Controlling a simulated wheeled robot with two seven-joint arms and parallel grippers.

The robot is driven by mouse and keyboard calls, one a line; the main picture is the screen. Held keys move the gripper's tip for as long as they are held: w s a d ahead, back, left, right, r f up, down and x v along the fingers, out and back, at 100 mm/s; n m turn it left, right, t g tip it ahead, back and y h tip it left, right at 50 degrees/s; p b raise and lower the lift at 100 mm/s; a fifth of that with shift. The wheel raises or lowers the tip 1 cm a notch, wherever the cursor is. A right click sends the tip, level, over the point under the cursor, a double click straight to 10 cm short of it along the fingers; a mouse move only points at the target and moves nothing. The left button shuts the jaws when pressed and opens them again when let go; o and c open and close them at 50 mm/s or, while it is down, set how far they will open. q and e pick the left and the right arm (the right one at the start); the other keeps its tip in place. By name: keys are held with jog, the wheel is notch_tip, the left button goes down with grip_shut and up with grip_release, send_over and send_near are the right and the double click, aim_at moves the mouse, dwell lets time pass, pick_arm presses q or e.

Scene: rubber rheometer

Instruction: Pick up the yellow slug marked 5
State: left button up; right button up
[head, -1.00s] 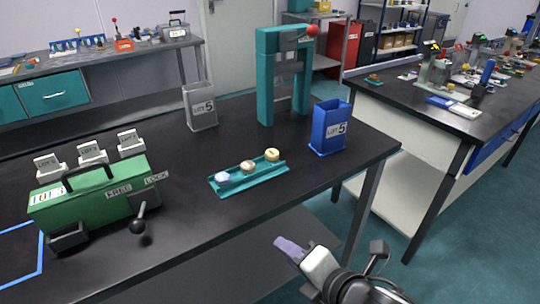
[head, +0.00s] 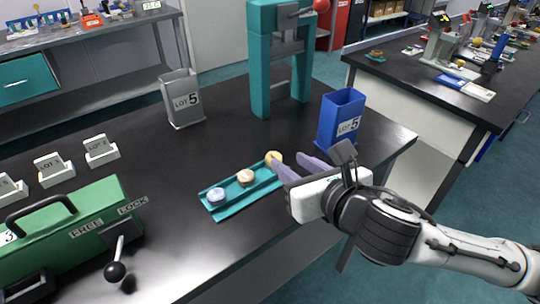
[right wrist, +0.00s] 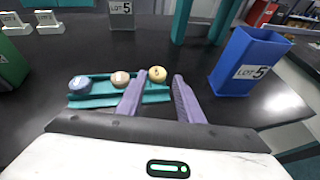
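The yellow slug (head: 274,157) sits at the right end of a teal tray (head: 222,213), beside an orange-tan slug (head: 246,177) and a pale blue-white slug (head: 216,196). In the right wrist view the yellow slug (right wrist: 157,73) shows a dark mark on top, and it lies beyond and between my fingertips. My right gripper (head: 294,168) is open and empty, with its purple fingers pointing at the tray's right end. It also shows in the right wrist view (right wrist: 160,82). My left gripper is not in view.
A grey LOT 5 bin (head: 183,100) and a teal press frame (head: 260,60) stand behind the tray. A green box with a lever (head: 65,235) is at left. The front tabletop is clear.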

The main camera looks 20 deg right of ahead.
aim_at(271, 155)
jog(key=shift+x, duration=0.85)
jog(key=x, duration=0.2)
jog(key=f+x, duration=0.1)
jog(key=x, duration=0.2)
jog(key=shift+s+a, duration=0.1)
jog(key=shift+s, duration=0.15)
jog(key=shift+w+a+f, duration=0.1)
jog(key=shift+w, duration=0.25)
jog(key=c, duration=0.7)
